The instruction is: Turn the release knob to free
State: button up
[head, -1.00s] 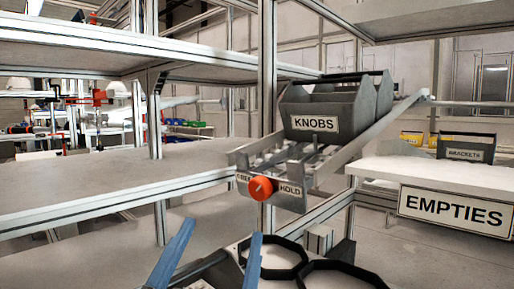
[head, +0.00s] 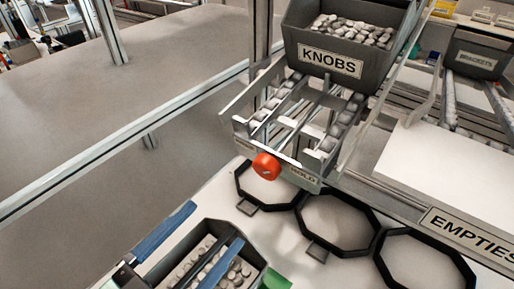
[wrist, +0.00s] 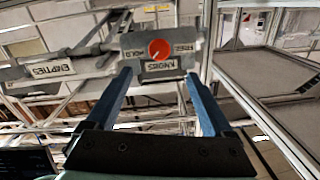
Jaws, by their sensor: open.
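The release knob (head: 266,166) is a round orange-red knob on the front plate of a sloping roller chute, below the KNOBS bin (head: 331,62). A HOLD label (head: 303,175) is right of it; the label on its left is hard to read. The wrist view shows the knob (wrist: 159,50) upside down, with FREE (wrist: 185,48) on the right and HOLD on the left. A pale pointer mark shows on it, but I cannot tell its direction surely. My gripper (head: 216,222) is open, its blue fingers apart and empty, short of the knob. In the wrist view the knob lies between and beyond the fingertips (wrist: 157,75).
Black octagonal rings (head: 340,222) lie on the white surface below the chute. A dark bin of pale pieces (head: 258,270) is at the lower front, under the fingers. The EMPTIES shelf (head: 400,185) is to the right. A metal post stands left of the chute.

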aim_at(262, 172)
jog(key=p+x, duration=0.2)
jog(key=x, duration=1)
jog(key=shift+w+d, duration=0.2)
jog(key=shift+w, duration=0.05)
jog(key=c, duration=1.3)
jog(key=shift+c, duration=0.2)
